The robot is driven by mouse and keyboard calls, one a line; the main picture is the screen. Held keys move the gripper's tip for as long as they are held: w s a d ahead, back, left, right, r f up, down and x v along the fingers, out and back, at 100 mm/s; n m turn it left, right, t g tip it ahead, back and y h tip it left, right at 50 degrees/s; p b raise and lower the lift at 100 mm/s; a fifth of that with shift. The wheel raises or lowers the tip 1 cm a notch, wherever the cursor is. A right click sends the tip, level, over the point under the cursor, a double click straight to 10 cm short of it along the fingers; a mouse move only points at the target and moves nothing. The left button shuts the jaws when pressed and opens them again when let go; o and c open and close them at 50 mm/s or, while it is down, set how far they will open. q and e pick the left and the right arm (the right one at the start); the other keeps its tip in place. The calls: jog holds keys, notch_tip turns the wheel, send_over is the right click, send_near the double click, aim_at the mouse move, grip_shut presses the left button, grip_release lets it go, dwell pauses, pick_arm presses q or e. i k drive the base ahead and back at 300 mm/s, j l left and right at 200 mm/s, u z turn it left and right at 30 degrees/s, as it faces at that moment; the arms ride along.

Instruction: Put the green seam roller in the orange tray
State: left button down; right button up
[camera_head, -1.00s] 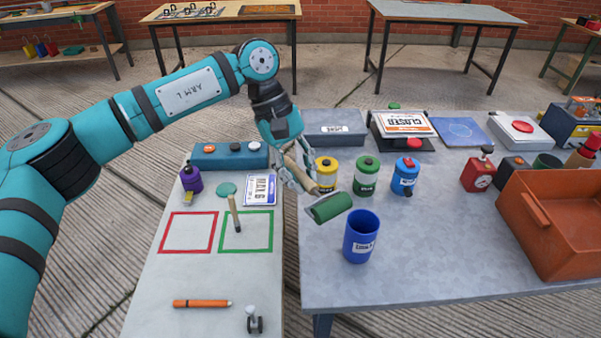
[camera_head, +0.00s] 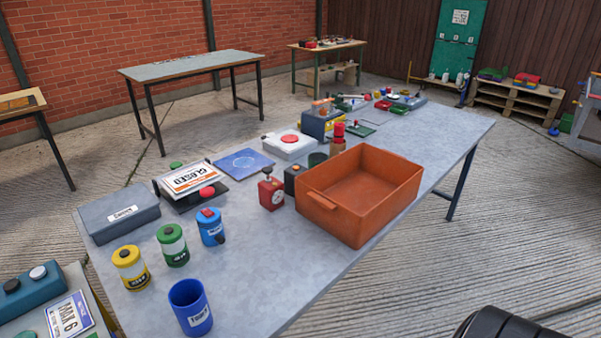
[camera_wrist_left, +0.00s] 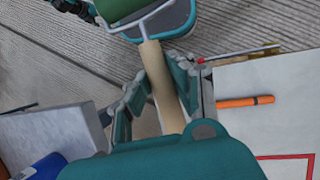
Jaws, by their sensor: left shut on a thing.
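The green seam roller (camera_wrist_left: 160,88) shows in the left wrist view, with its pale wooden handle between the fingers of my left gripper (camera_wrist_left: 157,78). The gripper is shut on the handle. The roller's green head is at the top of that view, partly cut off. The orange tray (camera_head: 335,222) stands on the grey table in the head view, to the right of the middle, and its visible inside is empty. My left gripper and the roller are outside the head view.
A red canister (camera_head: 271,192) and a dark box (camera_head: 293,179) stand close to the tray's left. A blue cup (camera_head: 190,307) and several labelled pots stand at the table's near left. In the wrist view, an orange marker (camera_wrist_left: 245,101) lies on the white-topped table.

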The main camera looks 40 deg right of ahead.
aim_at(358, 202)
jog(key=l+z, duration=0.35)
jog(key=l, duration=1.75)
